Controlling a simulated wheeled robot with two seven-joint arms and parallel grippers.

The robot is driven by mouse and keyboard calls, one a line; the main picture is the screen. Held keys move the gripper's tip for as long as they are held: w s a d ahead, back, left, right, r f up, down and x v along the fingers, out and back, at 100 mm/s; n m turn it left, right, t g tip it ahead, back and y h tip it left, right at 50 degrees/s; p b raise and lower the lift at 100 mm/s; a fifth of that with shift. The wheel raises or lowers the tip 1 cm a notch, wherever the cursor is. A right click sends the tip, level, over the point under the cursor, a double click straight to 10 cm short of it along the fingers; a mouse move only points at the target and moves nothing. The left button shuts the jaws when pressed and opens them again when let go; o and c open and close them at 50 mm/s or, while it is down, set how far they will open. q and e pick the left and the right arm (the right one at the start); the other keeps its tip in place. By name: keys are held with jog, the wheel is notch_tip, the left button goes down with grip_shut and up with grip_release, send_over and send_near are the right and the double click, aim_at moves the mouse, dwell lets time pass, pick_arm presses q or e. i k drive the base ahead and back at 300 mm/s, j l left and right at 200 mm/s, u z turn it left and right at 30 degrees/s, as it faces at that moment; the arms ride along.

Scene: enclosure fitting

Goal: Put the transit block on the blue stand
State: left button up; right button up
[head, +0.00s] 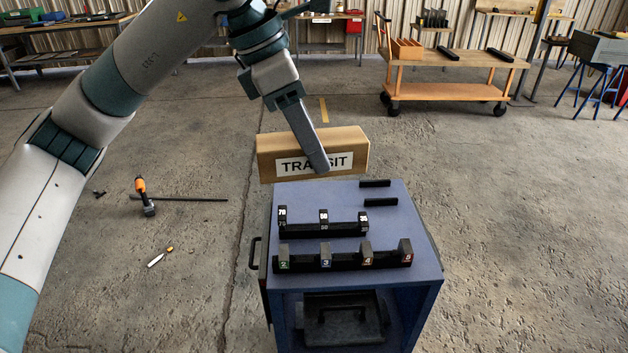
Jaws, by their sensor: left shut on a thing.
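The transit block (344,141) is a tan, wood-coloured block with a white label reading TRANSIT. My left gripper (318,164) is shut on it, with a finger crossing the front and covering part of the label. The block looks about level and shows just beyond the far edge of the blue stand (400,225). I cannot tell whether it hangs over that edge or behind it, or its exact height. The blue stand is a cabinet with an open front and a flat top. My right gripper is not in view.
On the stand's top are two black stepped racks with numbered tabs (325,228) (345,261) and two short black bars (375,184) (380,202). A black case (345,322) sits inside. A wooden cart (455,92) stands behind.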

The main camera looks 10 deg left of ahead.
aim_at(311, 199)
jog(key=i, duration=0.9)
jog(key=z, duration=0.6)
